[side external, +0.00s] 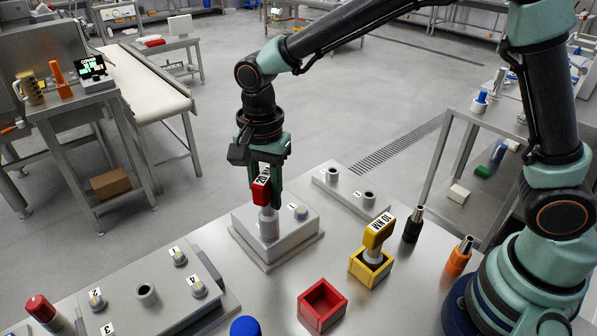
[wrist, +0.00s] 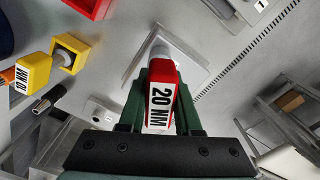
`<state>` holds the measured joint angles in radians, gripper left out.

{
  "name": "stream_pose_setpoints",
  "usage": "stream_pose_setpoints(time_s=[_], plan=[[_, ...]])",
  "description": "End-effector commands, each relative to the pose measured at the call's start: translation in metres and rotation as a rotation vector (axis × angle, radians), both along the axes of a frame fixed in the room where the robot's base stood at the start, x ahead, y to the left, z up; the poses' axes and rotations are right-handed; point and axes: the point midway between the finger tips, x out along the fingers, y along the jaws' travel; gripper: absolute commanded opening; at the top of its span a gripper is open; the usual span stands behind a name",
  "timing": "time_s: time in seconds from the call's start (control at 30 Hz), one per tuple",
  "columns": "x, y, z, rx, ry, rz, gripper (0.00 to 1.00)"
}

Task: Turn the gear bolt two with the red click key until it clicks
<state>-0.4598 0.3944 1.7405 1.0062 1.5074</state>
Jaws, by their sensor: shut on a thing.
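The red click key (side external: 261,192), marked 20 NM, is upright in my gripper (side external: 266,180), which is shut on its red head. The key also shows in the wrist view (wrist: 161,95) between the two green fingers of my gripper (wrist: 162,88). The key's grey lower end stands over the grey gear block (side external: 245,222), at its left part. The bolt under the key is hidden, so its number and whether the key is seated on it cannot be told. Another bolt (side external: 301,212) with a white label shows on the block's right part.
An empty red holder (side external: 322,305) and a yellow key (side external: 378,232) in a yellow holder (side external: 371,268) stand in front and right. A black tool (side external: 413,225) and an orange tool (side external: 459,256) stand farther right.

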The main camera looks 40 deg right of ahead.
Motion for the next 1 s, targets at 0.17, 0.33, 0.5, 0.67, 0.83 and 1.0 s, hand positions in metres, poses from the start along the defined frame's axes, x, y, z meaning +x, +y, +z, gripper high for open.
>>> stream_pose_setpoints(time_s=[0.17,0.33,0.5,0.67,0.83,1.0], plan=[[0.0001,0.0001,-0.0028,0.0,0.0,0.0,0.0],[0.0001,0.0001,-0.0039,0.0,0.0,0.0,0.0],[0.0001,0.0001,-0.0038,0.0,-0.001,0.0,0.0],[0.0002,0.0001,-0.0037,0.001,-0.001,-0.009,0.0],[0.0002,0.0001,-0.0038,0.001,-0.001,-0.062,0.0],[0.0002,0.0001,-0.0039,0.001,-0.001,-0.154,0.0]])
